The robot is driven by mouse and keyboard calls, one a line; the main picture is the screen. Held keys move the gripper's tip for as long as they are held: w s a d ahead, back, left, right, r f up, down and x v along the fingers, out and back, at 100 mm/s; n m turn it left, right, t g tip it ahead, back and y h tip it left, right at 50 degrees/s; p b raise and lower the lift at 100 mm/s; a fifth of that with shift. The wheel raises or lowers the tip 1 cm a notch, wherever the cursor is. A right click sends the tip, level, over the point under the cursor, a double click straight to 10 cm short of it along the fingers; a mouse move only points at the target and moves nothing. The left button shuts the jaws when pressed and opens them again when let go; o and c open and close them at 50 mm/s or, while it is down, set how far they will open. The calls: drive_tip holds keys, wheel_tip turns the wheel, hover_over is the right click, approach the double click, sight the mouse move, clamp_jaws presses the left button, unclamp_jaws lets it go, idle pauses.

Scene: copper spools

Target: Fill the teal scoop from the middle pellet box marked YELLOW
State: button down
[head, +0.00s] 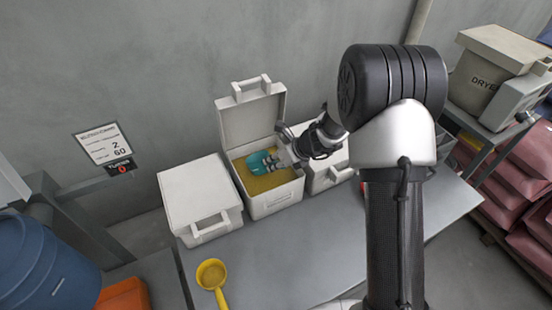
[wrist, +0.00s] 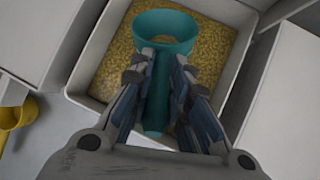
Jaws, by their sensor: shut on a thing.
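The middle pellet box (head: 272,203) stands on the table with its lid (head: 252,117) raised against the wall side. Yellow pellets (head: 272,182) fill much of it, and they also show in the wrist view (wrist: 118,60). The teal scoop (head: 262,162) is over or in the box opening; its round cup (wrist: 165,30) is above the pellets in the wrist view. I cannot tell whether the cup touches them or holds any. My gripper (head: 296,156) is shut on the scoop's handle (wrist: 155,105), with a finger on each side in the wrist view (wrist: 163,70).
A closed white box (head: 200,190) stands to the left and another (head: 328,172) to the right, partly behind my arm. A yellow scoop (head: 213,280) lies on the grey table (head: 290,255) in front. The table's middle is clear. A blue barrel (head: 45,265) is at far left.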

wheel_tip(320, 180, down, 6)
drive_tip(key=w+a+b, duration=0.1)
drive_tip(key=b, duration=0.3)
